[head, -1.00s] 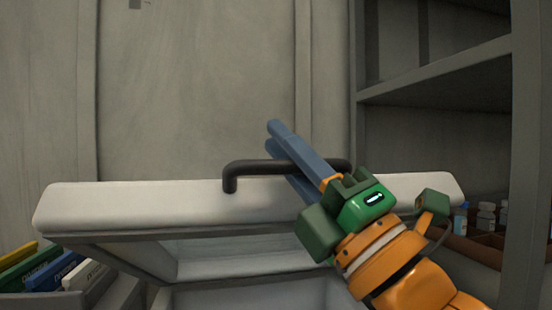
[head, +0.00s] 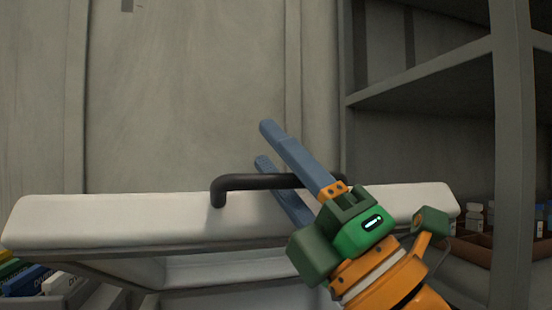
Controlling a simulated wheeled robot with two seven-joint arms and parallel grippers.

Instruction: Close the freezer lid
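The white freezer lid (head: 110,221) spans the lower middle of the head view and stands partly open, its underside and the pale freezer interior (head: 205,270) showing below it. A dark bar handle (head: 237,182) is fixed on the lid. My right gripper (head: 265,143) reaches in from the lower right with its two blue-grey fingers spread. One finger crosses in front of the handle and the other appears behind it, so the handle seems to lie between them, not clamped. My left gripper is not in view.
Grey shelving (head: 440,75) stands at the right, with small bottles in a brown divided tray (head: 480,246) on it. Books or boxes (head: 38,282) with coloured spines stand at the lower left. A plain grey wall (head: 190,90) is behind the lid.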

